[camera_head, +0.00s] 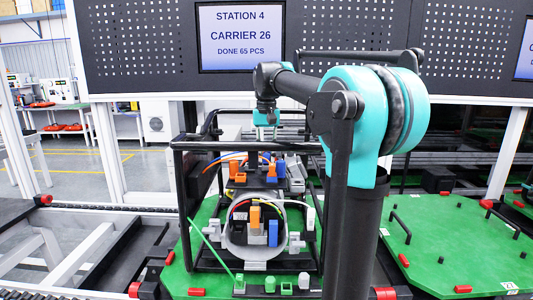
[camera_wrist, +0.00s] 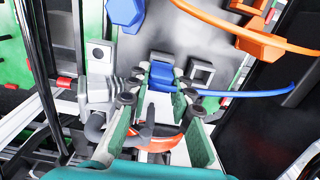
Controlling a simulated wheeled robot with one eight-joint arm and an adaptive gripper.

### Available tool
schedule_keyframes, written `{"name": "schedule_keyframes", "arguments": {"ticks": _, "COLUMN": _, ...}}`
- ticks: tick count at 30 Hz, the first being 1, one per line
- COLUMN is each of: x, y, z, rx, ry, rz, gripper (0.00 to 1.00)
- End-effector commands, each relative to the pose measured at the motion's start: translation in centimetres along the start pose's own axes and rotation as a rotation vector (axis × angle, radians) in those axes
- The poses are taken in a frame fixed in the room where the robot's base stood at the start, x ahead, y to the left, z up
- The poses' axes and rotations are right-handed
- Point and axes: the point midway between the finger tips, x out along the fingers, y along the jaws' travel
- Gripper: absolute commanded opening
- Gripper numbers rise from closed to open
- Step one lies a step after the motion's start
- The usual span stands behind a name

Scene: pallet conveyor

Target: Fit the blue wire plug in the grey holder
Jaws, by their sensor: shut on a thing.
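The blue wire plug (camera_wrist: 163,76) sits between the fingertips of my gripper (camera_wrist: 161,82), which is shut on it, in the wrist view. Its blue wire (camera_wrist: 245,92) runs off to the right. A grey square holder with an opening (camera_wrist: 201,73) is just right of the plug. A grey edge also shows directly beyond the plug; I cannot tell whether the plug touches or enters a holder. In the head view my gripper (camera_head: 265,119) is over the back of the carrier, its fingertips partly hidden by the black frame and the parts there.
An orange plug with an orange wire (camera_wrist: 262,44) and another blue part (camera_wrist: 125,12) lie near the gripper. A black tube frame (camera_head: 240,147) surrounds the fixture on the green pallet (camera_head: 205,280). A second green pallet (camera_head: 440,245) is at right, mostly clear.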

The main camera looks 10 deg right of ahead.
Motion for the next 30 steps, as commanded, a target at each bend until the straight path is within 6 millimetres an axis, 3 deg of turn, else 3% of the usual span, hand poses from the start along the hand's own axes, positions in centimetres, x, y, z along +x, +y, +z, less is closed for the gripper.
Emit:
{"name": "schedule_keyframes", "arguments": {"ticks": 11, "x": 0.54, "y": 0.00, "z": 0.01, "rx": 0.000, "ry": 0.000, "rz": 0.000, "gripper": 0.02}}
{"name": "schedule_keyframes", "arguments": {"ticks": 12, "x": 0.54, "y": 0.00, "z": 0.01, "rx": 0.000, "ry": 0.000, "rz": 0.000, "gripper": 0.24}}
{"name": "schedule_keyframes", "arguments": {"ticks": 18, "x": 0.53, "y": 0.00, "z": 0.01, "rx": 0.000, "ry": 0.000, "rz": 0.000, "gripper": 0.46}}
{"name": "schedule_keyframes", "arguments": {"ticks": 30, "x": -0.38, "y": 0.00, "z": -0.01, "rx": 0.000, "ry": 0.000, "rz": 0.000, "gripper": 0.46}}
